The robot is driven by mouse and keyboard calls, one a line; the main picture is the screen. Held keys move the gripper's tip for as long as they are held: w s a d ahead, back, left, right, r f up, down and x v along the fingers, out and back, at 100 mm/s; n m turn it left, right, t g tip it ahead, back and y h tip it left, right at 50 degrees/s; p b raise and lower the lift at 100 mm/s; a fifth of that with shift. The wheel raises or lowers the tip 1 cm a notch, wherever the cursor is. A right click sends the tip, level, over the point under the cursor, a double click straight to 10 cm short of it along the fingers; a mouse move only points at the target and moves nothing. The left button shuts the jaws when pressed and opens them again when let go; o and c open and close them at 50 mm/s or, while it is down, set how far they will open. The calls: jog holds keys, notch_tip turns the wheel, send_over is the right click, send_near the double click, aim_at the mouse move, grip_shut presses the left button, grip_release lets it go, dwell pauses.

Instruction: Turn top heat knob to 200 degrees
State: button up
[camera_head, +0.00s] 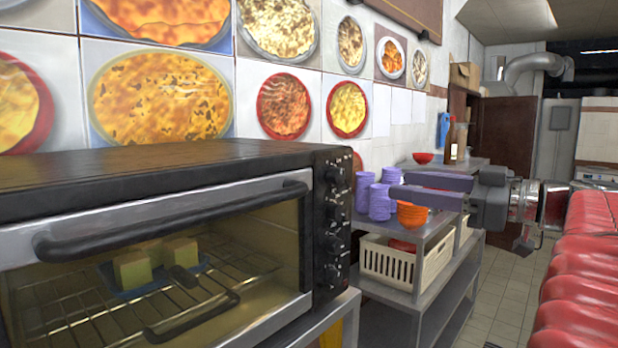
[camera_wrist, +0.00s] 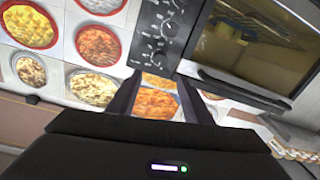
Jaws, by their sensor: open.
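The black toaster oven (camera_head: 180,160) stands at the left in the head view, with a column of dark knobs on its right front panel. The top heat knob (camera_head: 334,175) is the uppermost one; its setting is too small to read. The wrist view appears upside down, so that knob (camera_wrist: 157,57) is lowest on the panel there. My gripper (camera_head: 398,184) is to the right of the oven, its two fingers apart and empty, pointing toward the panel. In the wrist view my gripper (camera_wrist: 158,82) has the knob panel beyond its fingertips. It touches no knob.
Purple cup stacks (camera_head: 380,201) and an orange bowl (camera_head: 411,215) stand on a metal shelf (camera_head: 425,240) behind my gripper. A white basket (camera_head: 392,264) is below. Red seats (camera_head: 585,270) line the right. The tiled aisle (camera_head: 497,300) between is clear.

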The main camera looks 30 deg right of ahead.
aim_at(341, 176)
jog(key=x, duration=1.3)
jog(key=shift+w+a, duration=0.1)
jog(key=shift+c, duration=0.7)
jog(key=c, duration=0.9)
